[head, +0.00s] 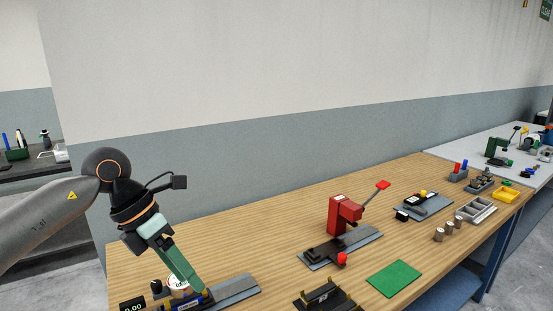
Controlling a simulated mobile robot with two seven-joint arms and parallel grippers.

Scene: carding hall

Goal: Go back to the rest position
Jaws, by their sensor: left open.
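My left gripper (192,287) comes in from the left on a grey arm and points down at the near left end of the wooden table. Its fingers are open. The fingertips are close over a dark fixture with blue and yellow parts (188,302) on a grey base plate (238,288). A white round piece (178,285) shows just behind the fingers. Whether the fingers touch anything cannot be told. My right gripper is out of view.
A red lever press (343,213) stands mid-table, with a green mat (394,279) and a black fixture (327,297) before it. A wall runs behind the table. The table's middle left is clear.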

